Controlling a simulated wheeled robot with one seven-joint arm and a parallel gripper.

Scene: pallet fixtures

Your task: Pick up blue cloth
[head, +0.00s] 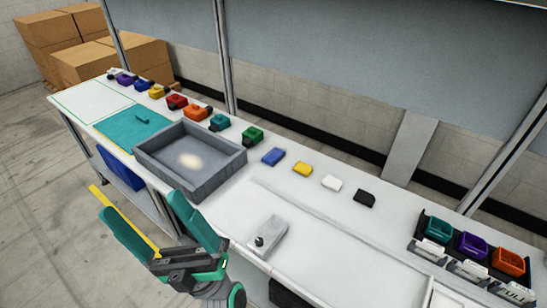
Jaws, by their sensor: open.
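The blue cloth (273,157) looks like a small folded blue pad lying flat on the white workbench, just right of the grey tray. It is the leftmost in a row of small pads. My gripper (146,226) is at the lower left, in front of the bench, with its two teal fingers spread apart and nothing between them.
The grey tray (190,187) stands empty on the bench. Yellow (302,169), white (332,183) and black (364,198) pads lie right of the cloth. A grey box with a black knob (268,237) sits at the front. More bins stand in a rack (424,216) at right.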

